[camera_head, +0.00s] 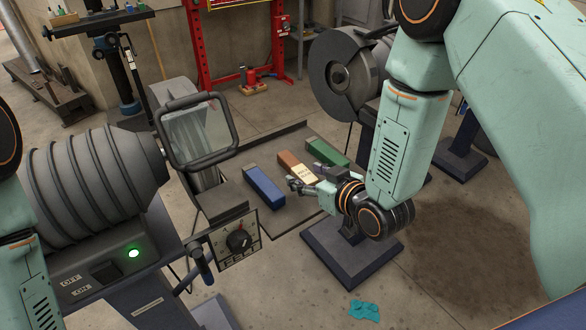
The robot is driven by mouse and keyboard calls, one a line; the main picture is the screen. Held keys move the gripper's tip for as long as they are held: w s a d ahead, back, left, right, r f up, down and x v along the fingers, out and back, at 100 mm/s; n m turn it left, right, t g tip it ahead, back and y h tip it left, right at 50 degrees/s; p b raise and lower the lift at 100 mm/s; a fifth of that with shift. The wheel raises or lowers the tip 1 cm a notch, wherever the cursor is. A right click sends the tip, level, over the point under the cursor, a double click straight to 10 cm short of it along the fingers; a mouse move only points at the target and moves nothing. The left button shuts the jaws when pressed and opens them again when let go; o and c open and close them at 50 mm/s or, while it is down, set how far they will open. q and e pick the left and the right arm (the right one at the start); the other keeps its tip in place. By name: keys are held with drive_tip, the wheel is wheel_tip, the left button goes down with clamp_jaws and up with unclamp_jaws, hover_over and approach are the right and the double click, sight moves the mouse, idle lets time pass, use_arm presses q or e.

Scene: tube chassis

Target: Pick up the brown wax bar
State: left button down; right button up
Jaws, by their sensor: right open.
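The brown wax bar (287,160) lies on a grey tray or low stand between the blue bar (264,187) and the green bar (327,152). A pale label shows near its front end. My right gripper (306,181) is open at the near end of the brown bar, its fingers partly covering that end. I cannot tell whether the fingers touch the bar. My left arm shows at the left edge, but its gripper is out of view.
A grey grinding or buffing machine (95,180) with a clear shield (200,135) stands at the left. A second wheel machine (340,75) stands behind my right arm. A red press frame (200,50) is at the back. A teal rag (364,310) lies on the open floor in front.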

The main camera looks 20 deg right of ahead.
sight(303, 171)
drive_tip(key=w, duration=0.1)
drive_tip(key=w+f, duration=0.1)
drive_tip(key=w, duration=0.1)
drive_tip(key=shift+f+b, duration=0.25)
drive_tip(key=shift+b, duration=0.05)
drive_tip(key=shift+w+a, duration=0.3)
drive_tip(key=shift+a, duration=0.05)
drive_tip(key=shift+d, duration=0.25)
drive_tip(key=c, duration=0.5)
drive_tip(key=shift+a, duration=0.2)
drive_tip(key=c, duration=0.4)
drive_tip(key=shift+d, duration=0.1)
clamp_jaws()
